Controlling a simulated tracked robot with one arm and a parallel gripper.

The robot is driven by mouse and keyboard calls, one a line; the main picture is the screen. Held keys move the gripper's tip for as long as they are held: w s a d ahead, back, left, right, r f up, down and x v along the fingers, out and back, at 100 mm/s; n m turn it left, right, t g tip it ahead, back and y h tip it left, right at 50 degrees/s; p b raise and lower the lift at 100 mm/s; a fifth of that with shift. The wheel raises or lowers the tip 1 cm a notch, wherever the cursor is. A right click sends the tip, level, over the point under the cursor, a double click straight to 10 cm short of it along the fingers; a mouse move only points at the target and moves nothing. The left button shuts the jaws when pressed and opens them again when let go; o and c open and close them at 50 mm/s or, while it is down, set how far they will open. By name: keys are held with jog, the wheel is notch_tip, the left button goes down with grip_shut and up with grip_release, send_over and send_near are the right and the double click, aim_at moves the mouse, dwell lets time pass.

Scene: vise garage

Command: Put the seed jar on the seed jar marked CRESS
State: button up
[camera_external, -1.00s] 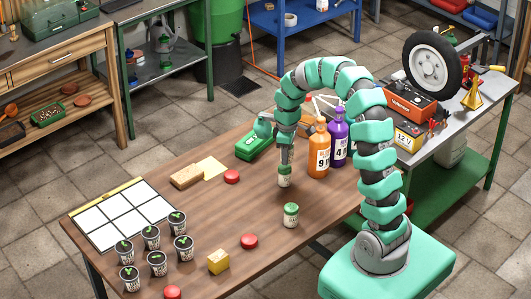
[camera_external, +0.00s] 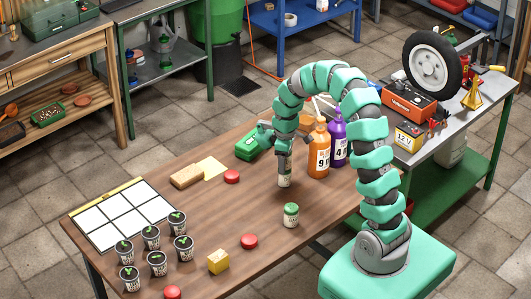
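One seed jar (camera_external: 291,216) stands upright on the brown table, with a green lid and a pale label. A second small pale jar (camera_external: 285,181) is at the tip of my gripper (camera_external: 284,166), behind the first jar and slightly to its left. My gripper points down and its fingers are at the top of this jar, seemingly closed around it. Its lid is hidden by the fingers. I cannot tell whether the jar touches the table. The label writing on both jars is too small to read, so I cannot tell which is marked CRESS.
An orange bottle (camera_external: 319,151) and a purple bottle (camera_external: 338,142) stand just right of my gripper. Red discs (camera_external: 249,241), a yellow block (camera_external: 218,262), several potted seedlings (camera_external: 157,262) and a white grid board (camera_external: 122,214) lie to the left. The table's middle is clear.

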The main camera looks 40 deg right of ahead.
notch_tip(320, 180, up, 12)
jog(key=shift+r, duration=0.1)
dwell(0.6)
jog(key=shift+r, duration=0.1)
jog(key=w+a+r+m+t, duration=0.15)
jog(key=r+t, duration=0.25)
jog(key=r, duration=0.9)
jog(key=w+a+r+m+t, duration=0.1)
jog(key=a+r+m+t, duration=0.2)
jog(key=r, duration=1)
jog(key=s+a+r+m+t, duration=0.1)
jog(key=s+r+t, duration=0.3)
jog(key=r, duration=0.7)
jog(key=s+a+r+m+t, duration=0.1)
jog(key=s+r+t, duration=0.3)
jog(key=r, duration=0.7)
jog(key=shift+s+a+r, duration=0.4)
jog(key=shift+s+a, duration=0.15)
jog(key=shift+a, duration=0.2)
jog(key=shift+f, duration=0.15)
